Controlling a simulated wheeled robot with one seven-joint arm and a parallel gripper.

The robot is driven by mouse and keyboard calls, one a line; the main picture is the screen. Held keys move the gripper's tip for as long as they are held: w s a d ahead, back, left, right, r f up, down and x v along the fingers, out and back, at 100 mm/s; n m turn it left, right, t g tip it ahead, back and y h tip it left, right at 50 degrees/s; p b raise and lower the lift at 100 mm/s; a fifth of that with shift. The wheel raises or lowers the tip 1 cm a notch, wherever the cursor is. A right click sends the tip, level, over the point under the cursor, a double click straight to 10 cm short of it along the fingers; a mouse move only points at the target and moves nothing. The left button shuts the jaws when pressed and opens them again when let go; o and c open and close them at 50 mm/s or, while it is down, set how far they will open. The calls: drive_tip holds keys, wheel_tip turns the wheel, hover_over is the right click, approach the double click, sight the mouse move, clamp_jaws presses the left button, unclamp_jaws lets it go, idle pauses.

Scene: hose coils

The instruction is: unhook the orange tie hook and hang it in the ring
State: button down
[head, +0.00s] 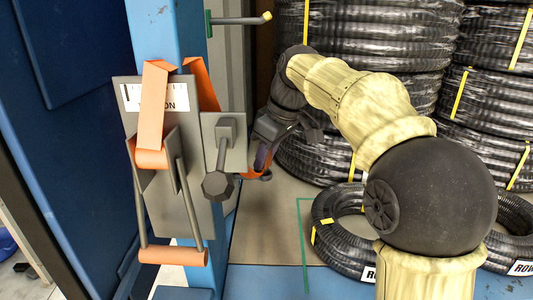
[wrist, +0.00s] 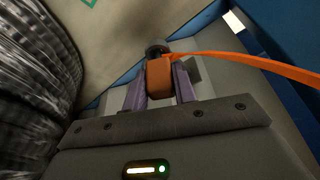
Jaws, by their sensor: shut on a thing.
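My gripper (head: 262,158) is right of the grey plate on the blue post in the head view, partly hidden by the bracket and my arm. It is shut on an orange piece, apparently the orange tie hook (head: 252,174). In the wrist view, the orange tie hook (wrist: 158,77) is between the two purple fingers of my gripper (wrist: 160,92). An orange strap (wrist: 250,62) runs from it to the right. A dark round part (wrist: 157,46) shows just beyond it; I cannot tell whether they touch. I cannot make out a ring for certain.
On the post, a grey plate (head: 190,205) carries an orange strap (head: 155,105) and a rod frame with an orange bar (head: 172,256). A bracket's dark knob (head: 217,186) sticks out left of my gripper. Black hose coils (head: 365,35) stack behind; one coil (head: 345,245) lies lower.

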drive_tip(key=shift+f+b, duration=0.4)
drive_tip(key=shift+f, duration=0.15)
idle(0.4)
drive_tip(key=c, duration=0.9)
unclamp_jaws()
drive_tip(key=shift+p+v, duration=1.75)
drive_tip(key=shift+v, duration=0.55)
drive_tip(key=shift+r, duration=0.1)
drive_tip(key=p+v, duration=0.2)
drive_tip(key=v, duration=1.5)
drive_tip(key=shift+w, duration=0.1)
